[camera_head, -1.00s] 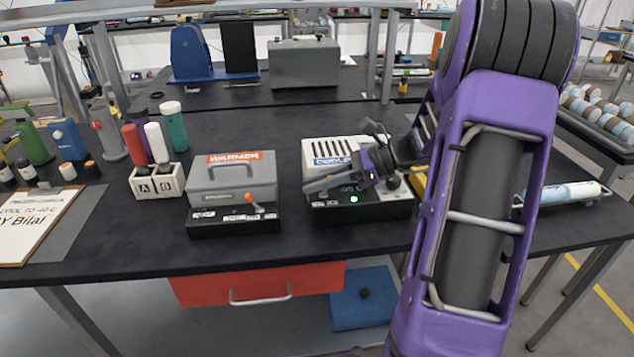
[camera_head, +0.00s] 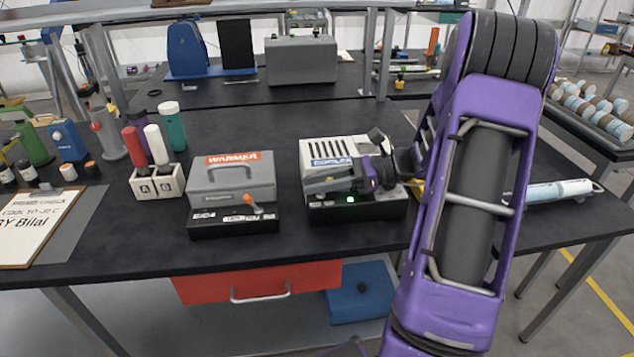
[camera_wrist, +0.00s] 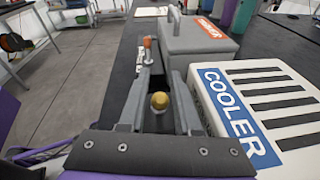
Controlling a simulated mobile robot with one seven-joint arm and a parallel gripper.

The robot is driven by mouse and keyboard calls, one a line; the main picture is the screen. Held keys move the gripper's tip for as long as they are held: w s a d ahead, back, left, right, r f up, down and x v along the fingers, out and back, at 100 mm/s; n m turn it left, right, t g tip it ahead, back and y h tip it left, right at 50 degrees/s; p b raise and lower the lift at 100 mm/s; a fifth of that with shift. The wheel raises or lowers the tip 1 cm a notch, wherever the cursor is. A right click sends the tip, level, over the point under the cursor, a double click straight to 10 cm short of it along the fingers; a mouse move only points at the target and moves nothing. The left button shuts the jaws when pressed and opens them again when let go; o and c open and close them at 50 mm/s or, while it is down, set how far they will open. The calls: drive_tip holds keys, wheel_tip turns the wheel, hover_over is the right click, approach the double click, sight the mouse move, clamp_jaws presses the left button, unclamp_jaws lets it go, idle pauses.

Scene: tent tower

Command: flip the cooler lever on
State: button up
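The cooler (camera_head: 318,157) is a white box with a slotted top and a blue COOLER label on a black base; a green light glows on its front. It also shows at the right of the wrist view (camera_wrist: 280,95). My gripper (camera_head: 310,187) lies across the cooler's front, pointing left. In the wrist view its two fingers (camera_wrist: 156,70) are apart. A yellow round knob (camera_wrist: 160,101), seemingly the cooler lever's, shows between them, with gaps at its sides. The lever's shaft and position are hidden; I cannot tell about contact.
The grey warmer (camera_head: 232,183), with an orange-tipped lever (camera_head: 249,200), stands just left of the cooler. A white A/B holder (camera_head: 157,183) with bottles is farther left. A clipboard (camera_head: 38,222) lies at the table's left. The black table (camera_head: 130,240) is clear along its front.

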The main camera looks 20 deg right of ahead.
sight(317, 195)
drive_tip(key=shift+r, duration=0.1)
wheel_tip(317, 195, up, 10)
drive_tip(key=p, duration=0.2)
idle(0.6)
